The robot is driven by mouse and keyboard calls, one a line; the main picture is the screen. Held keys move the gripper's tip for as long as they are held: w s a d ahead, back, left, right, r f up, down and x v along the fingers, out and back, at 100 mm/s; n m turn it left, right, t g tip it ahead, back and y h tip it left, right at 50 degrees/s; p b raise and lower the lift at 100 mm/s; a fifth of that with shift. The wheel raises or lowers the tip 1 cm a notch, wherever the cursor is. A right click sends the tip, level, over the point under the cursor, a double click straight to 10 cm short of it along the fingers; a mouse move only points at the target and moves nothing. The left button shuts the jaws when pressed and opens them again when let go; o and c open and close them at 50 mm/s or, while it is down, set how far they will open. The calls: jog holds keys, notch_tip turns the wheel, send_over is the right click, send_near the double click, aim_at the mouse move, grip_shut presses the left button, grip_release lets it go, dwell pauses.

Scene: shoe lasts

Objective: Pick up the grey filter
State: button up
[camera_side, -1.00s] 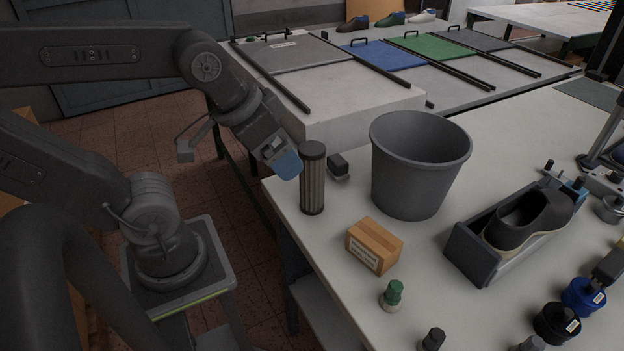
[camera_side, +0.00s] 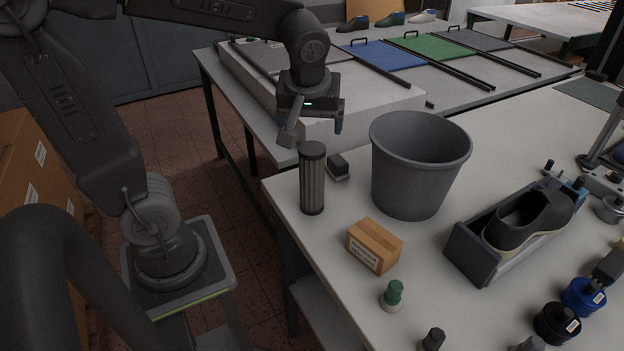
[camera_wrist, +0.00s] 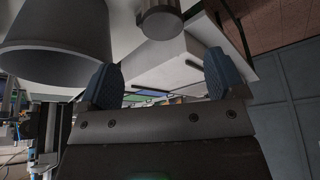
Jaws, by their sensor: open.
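The grey filter (camera_side: 312,180) is a pleated upright cylinder with a dark cap, standing near the left edge of the white table. In the wrist view its end (camera_wrist: 160,20) shows at the top, beyond the fingertips and roughly between them. My gripper (camera_side: 312,128) is above and behind the filter in the side view, apart from it. In the wrist view my gripper (camera_wrist: 162,82) has its two blue fingertips wide apart with nothing between them.
A grey bin (camera_side: 418,170) stands to the right of the filter, with a small dark block (camera_side: 338,166) between them. A cardboard box (camera_side: 374,246) and a green-topped item (camera_side: 392,295) are in front. A shoe (camera_side: 525,220) sits in a holder at right.

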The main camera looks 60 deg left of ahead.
aim_at(312, 148)
jog(key=x, duration=1)
jog(key=shift+s+a+f, duration=0.1)
jog(key=shift+s+f, duration=0.1)
jog(key=shift+f, duration=0.05)
jog(key=shift+r, duration=0.1)
jog(key=c, duration=1.5)
